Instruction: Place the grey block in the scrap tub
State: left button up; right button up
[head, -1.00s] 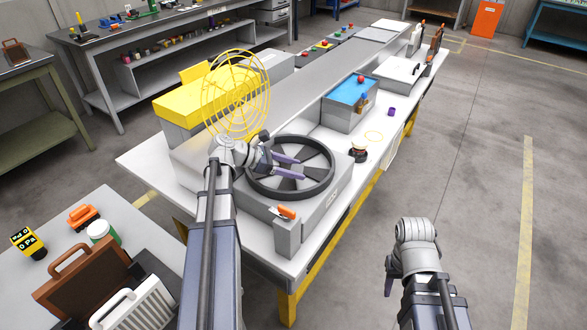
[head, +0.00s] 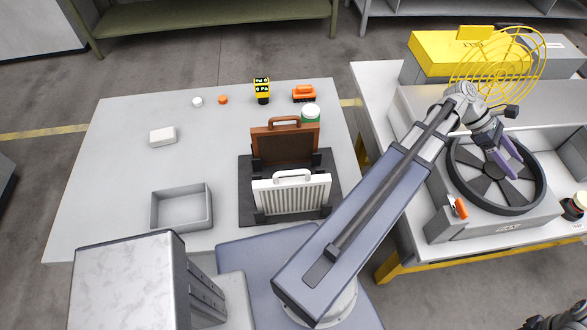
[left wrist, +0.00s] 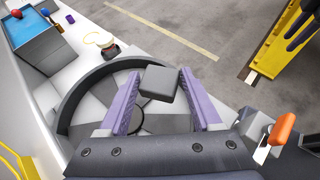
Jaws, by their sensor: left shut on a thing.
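The grey block (left wrist: 158,82) sits between the purple fingers of my left gripper (left wrist: 160,95) in the left wrist view. The gripper is shut on it, above the round fan (left wrist: 85,125). In the head view my left gripper (head: 502,158) hangs over the right part of the fan (head: 490,175), and the block cannot be made out there. A grey open-topped tub (head: 181,228) stands on the left table and looks empty; I see no label on it. Only a bit of my right arm shows at the bottom right corner; its gripper is out of view.
A yellow wire guard (head: 497,66) stands behind the fan near a yellow box (head: 440,62). An orange-handled switch (head: 458,208) is at the housing's front corner. On the left table are brown (head: 284,146) and white (head: 291,195) panels and a white block (head: 162,136).

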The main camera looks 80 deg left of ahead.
aim_at(185, 214)
jog(key=k+l, duration=0.8)
jog(key=k, duration=0.2)
jog(key=k+l+u, duration=0.15)
jog(key=u, duration=1.55)
